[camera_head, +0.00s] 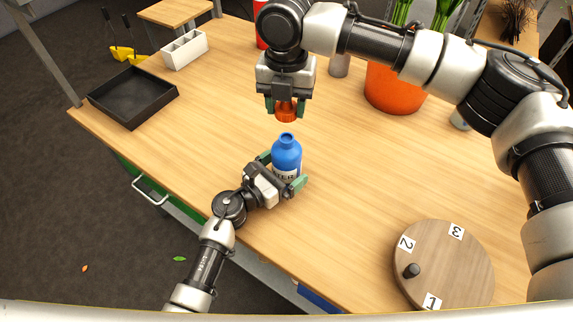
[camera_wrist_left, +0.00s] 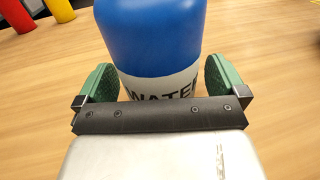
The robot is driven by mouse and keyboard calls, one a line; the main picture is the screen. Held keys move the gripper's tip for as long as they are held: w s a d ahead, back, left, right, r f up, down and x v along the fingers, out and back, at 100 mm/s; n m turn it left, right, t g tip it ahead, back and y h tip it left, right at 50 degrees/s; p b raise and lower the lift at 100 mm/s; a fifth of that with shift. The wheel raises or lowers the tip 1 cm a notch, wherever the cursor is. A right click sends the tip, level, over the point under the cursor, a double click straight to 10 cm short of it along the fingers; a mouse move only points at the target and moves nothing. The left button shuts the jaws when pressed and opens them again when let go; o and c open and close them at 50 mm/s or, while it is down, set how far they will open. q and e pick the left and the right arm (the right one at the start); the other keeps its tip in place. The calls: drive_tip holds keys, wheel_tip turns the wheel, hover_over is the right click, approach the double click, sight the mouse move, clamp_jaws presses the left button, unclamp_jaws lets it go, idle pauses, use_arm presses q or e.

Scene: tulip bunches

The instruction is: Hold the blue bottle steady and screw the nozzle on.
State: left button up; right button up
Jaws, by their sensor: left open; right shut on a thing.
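The blue bottle (camera_head: 287,152) stands upright on the wooden table, with a white label reading "WATER" and a bare neck on top. It also fills the upper middle of the left wrist view (camera_wrist_left: 150,40). My left gripper (camera_head: 283,174) is open, with its green fingers on either side of the bottle at label height; gaps show beside the label in the left wrist view. My right gripper (camera_head: 286,106) is shut on the orange-red nozzle (camera_head: 286,115) and holds it above and apart from the bottle's neck.
A round wooden turntable (camera_head: 455,275) with numbers and a dark knob lies at the lower right. An orange pot (camera_head: 394,88) stands at the back right. A black tray (camera_head: 132,97) and a white divided box (camera_head: 184,50) are at the left. The table around the bottle is clear.

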sight(287, 138)
use_arm(q)
drive_tip(key=c, duration=1.3)
use_arm(e)
drive_tip(key=shift+f, duration=2.5)
drive_tip(key=shift+f, duration=0.85)
drive_tip(key=shift+f, duration=0.6)
